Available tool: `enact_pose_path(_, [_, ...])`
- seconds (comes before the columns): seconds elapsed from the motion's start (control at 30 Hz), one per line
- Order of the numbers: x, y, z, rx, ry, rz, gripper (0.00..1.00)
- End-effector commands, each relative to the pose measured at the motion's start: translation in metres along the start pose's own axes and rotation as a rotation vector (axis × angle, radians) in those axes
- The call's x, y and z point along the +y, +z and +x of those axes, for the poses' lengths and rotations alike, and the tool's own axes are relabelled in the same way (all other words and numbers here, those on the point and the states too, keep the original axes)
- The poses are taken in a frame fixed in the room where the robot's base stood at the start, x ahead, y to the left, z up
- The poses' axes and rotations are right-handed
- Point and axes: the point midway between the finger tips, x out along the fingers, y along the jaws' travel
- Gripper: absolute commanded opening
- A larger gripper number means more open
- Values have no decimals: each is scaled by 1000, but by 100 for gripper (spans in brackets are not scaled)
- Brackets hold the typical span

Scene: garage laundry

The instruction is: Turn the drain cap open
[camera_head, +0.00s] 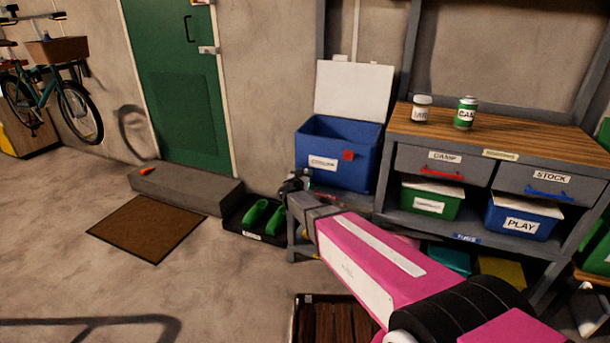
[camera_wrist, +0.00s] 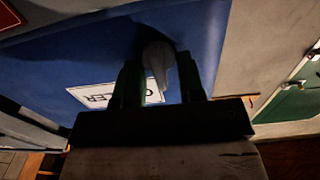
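My gripper (camera_head: 290,186) is at the cooler's lower left side in the head view. In the wrist view the blue cooler wall (camera_wrist: 60,60) fills the upper part, with part of its white label (camera_wrist: 98,94). The pale drain cap (camera_wrist: 158,58) lies between the two dark fingers of my gripper (camera_wrist: 160,80). The fingers are parted by about the cap's width and look closed on it. Shadow hides the contact. The cap is hidden in the head view.
A black tray with green shoes (camera_head: 258,216) lies left of my gripper, beside a grey step (camera_head: 185,188). The workbench (camera_head: 500,130) with drawers and bins stands to the right. A wooden crate (camera_head: 332,320) is in front.

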Motion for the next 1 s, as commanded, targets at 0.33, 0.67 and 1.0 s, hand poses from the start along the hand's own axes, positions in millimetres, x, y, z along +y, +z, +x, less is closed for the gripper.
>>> enact_pose_path(0.33, [0, 0, 0, 0, 0, 0, 0])
enact_pose_path(0.67, [0, 0, 0, 0, 0, -62, 0])
enact_pose_path(1.0, [-2, 0, 0, 0, 1, -316, 0])
